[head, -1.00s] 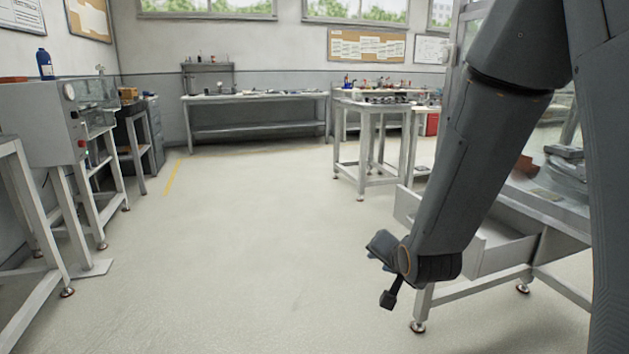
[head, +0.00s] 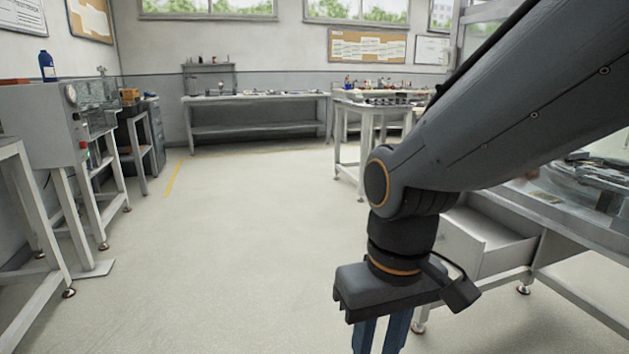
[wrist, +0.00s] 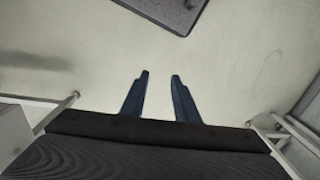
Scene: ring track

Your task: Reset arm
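My gripper (head: 380,340) hangs pointing down at the lower middle right of the head view, over the open floor. Its blue fingers run off the bottom edge there.
A workbench with an open drawer (head: 487,238) stands at the right, close behind my arm. A grey machine (head: 40,120) on a stand is at the left. Benches (head: 255,97) line the back wall. The floor (head: 230,230) in the middle is clear.

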